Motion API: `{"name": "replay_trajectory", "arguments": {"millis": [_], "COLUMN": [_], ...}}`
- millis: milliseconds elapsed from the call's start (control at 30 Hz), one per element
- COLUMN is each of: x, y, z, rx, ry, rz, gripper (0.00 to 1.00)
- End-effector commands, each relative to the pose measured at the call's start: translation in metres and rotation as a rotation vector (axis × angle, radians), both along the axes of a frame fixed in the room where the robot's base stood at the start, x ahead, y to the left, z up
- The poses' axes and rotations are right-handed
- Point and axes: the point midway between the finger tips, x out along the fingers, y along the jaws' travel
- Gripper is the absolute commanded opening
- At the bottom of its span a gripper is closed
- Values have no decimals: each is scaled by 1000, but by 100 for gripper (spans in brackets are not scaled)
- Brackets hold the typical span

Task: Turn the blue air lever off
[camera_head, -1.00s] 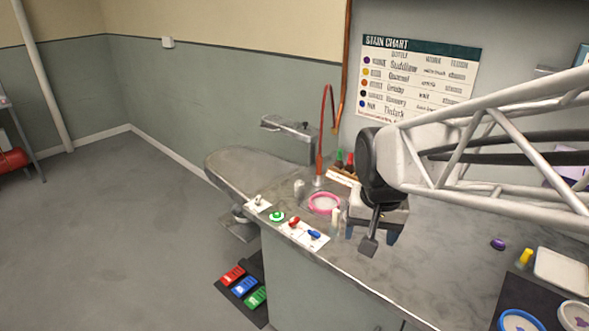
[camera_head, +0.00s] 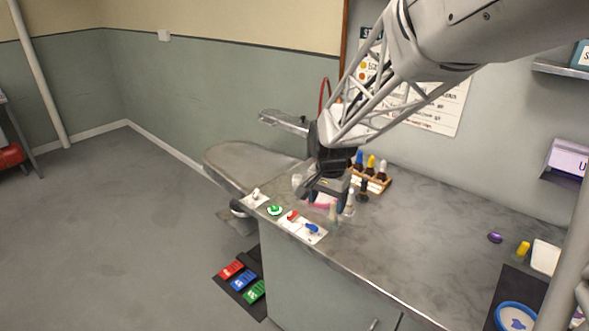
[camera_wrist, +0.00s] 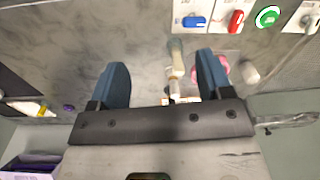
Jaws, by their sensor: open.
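The blue air lever (camera_head: 312,229) sits on a white plate at the front edge of the grey counter. It also shows at the top of the wrist view (camera_wrist: 194,22), beyond my fingertips. The red lever (camera_head: 292,216) is beside it on the left in the head view, and in the wrist view it is to the right (camera_wrist: 236,22). My gripper (camera_head: 326,192) is above the counter, behind the levers. In the wrist view its blue fingers (camera_wrist: 162,62) stand wide apart with nothing held, apart from the blue lever.
A green knob (camera_head: 275,210) and a white switch (camera_head: 256,194) stand left of the levers. A pale bottle (camera_wrist: 177,55) stands close to my fingers. A pink-rimmed dish (camera_head: 320,204) is partly hidden under my gripper. A rack of bottles (camera_head: 371,179) stands behind. The counter's middle is clear.

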Motion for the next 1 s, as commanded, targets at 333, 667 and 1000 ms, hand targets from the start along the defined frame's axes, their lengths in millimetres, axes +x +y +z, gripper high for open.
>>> {"name": "replay_trajectory", "arguments": {"millis": [333, 667, 1000], "x": [54, 72, 72], "y": [19, 26, 26], "z": [-48, -66, -66], "rx": [1, 2, 1], "ry": [40, 50, 50], "rz": [-121, -165, -165], "gripper": [72, 72, 72]}}
